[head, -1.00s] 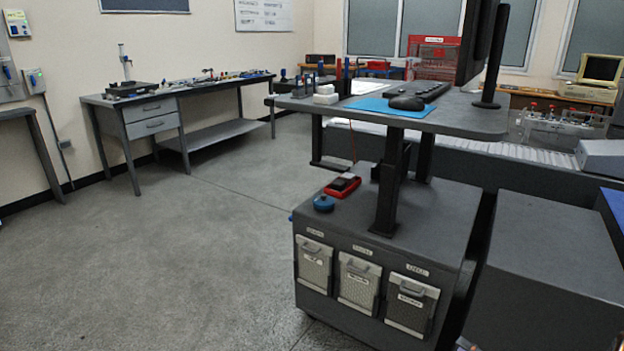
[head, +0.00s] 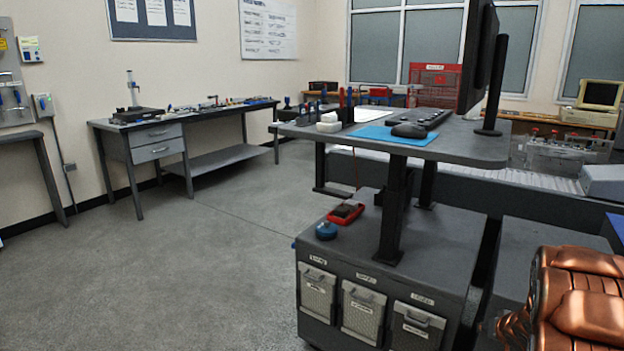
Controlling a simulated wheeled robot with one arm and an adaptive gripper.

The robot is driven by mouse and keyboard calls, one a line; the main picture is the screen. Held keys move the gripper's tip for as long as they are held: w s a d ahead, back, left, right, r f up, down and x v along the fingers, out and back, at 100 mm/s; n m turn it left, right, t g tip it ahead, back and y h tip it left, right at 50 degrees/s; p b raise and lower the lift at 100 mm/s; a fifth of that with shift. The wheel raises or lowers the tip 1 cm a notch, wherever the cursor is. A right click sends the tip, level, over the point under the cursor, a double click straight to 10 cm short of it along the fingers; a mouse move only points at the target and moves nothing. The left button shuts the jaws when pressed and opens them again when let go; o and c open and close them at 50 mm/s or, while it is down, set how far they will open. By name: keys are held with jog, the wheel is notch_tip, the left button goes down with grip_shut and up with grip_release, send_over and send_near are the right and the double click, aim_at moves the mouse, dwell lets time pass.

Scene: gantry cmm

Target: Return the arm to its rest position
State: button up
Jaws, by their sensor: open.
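A copper-coloured, ribbed part of my arm (head: 585,300) fills the lower right corner of the head view. It is cut off by the right and bottom edges. It overlaps the grey casing on the right in the picture; I cannot tell the distance between them. I can make out no gripper fingers in this view, and no object held.
A grey workstation (head: 460,148) with monitor, keyboard and blue mat (head: 393,134) stands centre right. Its lower cabinet (head: 450,250) carries a red device (head: 346,212) and a blue round item (head: 326,230). A bench (head: 228,110) lines the left wall. The floor (head: 180,270) at left is clear.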

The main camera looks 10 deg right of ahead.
jog(key=s+a+r+g+h, duration=0.2)
jog(key=s+a+r+g, duration=0.2)
jog(key=s+a+r, duration=0.6)
jog(key=s+a+r+n+g+y, duration=0.2)
jog(key=s+a+r+n+g, duration=0.15)
jog(key=s+a, duration=1)
jog(key=s+a+r+n+g+y, duration=0.2)
jog(key=s+a+g+y, duration=0.15)
jog(key=s+a, duration=1.05)
notch_tip(320, 180, up, 22)
jog(key=a+p, duration=0.1)
jog(key=p, duration=2)
jog(key=shift+t+h, duration=0.35)
jog(key=shift+t, duration=0.05)
